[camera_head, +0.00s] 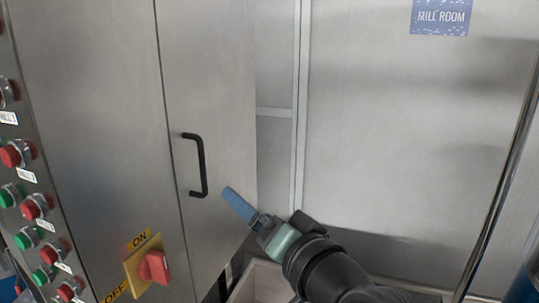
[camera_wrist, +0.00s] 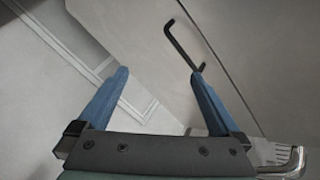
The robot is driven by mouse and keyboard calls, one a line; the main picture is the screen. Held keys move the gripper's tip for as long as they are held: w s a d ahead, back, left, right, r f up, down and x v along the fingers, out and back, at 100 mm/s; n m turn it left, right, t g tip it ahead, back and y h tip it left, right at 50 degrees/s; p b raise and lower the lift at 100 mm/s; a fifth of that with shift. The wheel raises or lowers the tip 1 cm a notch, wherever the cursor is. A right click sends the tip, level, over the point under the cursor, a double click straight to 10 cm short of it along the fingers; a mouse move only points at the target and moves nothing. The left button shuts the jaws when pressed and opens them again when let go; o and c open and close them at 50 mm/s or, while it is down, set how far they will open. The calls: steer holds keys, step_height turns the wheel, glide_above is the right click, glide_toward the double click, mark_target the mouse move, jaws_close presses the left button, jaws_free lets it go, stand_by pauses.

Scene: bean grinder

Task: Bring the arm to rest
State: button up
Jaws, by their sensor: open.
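My gripper (camera_head: 240,206) is in front of the metal cabinet, a little right of and below its black door handle (camera_head: 202,166) in the head view. In the wrist view, the two blue fingers of my gripper (camera_wrist: 160,85) are spread apart with nothing between them. The black handle (camera_wrist: 184,43) shows there beyond the right fingertip. I cannot tell from these views whether that finger touches it. My dark arm reaches in from the bottom right of the head view.
The cabinet door (camera_head: 205,80) looks closed. A red switch (camera_head: 153,267) on a yellow ON/OFF plate sits low on the cabinet. Push buttons (camera_head: 36,206) line the left panel. A pale open box (camera_head: 262,284) lies below my gripper. A wall with a MILL ROOM sign (camera_head: 440,17) stands behind.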

steer(key=s+d+r+n+t+h, duration=0.1)
steer(key=s+r+t+h, duration=0.3)
steer(key=r, duration=0.8)
steer(key=s+d+r+n+t+h, duration=0.1)
steer(key=s+r+t+h, duration=0.3)
steer(key=s+r+t, duration=0.4)
steer(key=s+r+n, duration=0.1)
steer(key=s+r, duration=0.3)
steer(key=r, duration=0.1)
steer(key=shift+d+r+t+h, duration=0.15)
steer(key=shift+r+t+h, duration=0.15)
steer(key=shift+h, duration=0.1)
steer(key=shift+f, duration=0.1)
